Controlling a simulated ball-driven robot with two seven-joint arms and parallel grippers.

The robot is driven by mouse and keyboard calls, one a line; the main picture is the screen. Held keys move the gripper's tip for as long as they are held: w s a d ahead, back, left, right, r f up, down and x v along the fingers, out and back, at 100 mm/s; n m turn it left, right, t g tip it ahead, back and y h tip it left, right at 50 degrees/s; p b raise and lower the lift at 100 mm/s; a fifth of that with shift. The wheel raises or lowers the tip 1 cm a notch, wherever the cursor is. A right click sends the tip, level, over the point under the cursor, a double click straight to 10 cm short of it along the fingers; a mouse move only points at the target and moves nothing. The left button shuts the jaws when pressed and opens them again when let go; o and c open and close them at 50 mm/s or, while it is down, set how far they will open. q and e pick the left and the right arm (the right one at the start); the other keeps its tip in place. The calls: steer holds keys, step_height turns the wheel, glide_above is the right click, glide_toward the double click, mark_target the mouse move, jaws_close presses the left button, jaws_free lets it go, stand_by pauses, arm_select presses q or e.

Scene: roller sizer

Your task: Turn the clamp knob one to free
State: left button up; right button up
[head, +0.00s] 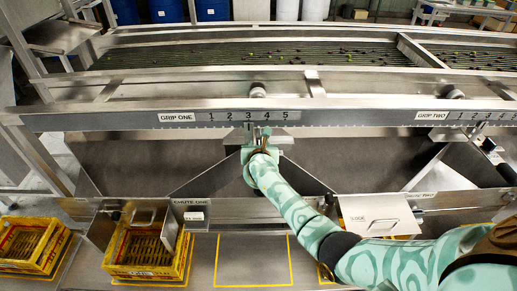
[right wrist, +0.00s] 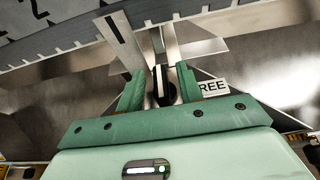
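My right gripper (head: 258,138) is at the grip one bar, just below the numbered scale (head: 249,116) near the 3. In the right wrist view its two green fingers (right wrist: 159,92) stand apart. A dark clamp knob (right wrist: 171,88) with a pale bar lies between them, closer to the right finger. Contact with the knob cannot be made out. A white label ending in "REE" (right wrist: 213,87) sits right of the fingers, partly hidden. In the head view my gripper hides the knob. My left gripper is not in view.
The grip two scale (head: 478,116) and its dark clamp parts (head: 490,146) are at the right. Yellow crates (head: 145,272) stand at the lower left. A metal flap (head: 378,214) lies beside my right arm. A yellow-outlined area (head: 253,262) is empty.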

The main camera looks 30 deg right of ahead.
steer(key=shift+w+d, duration=0.15)
steer(key=shift+w, duration=0.05)
jaws_close()
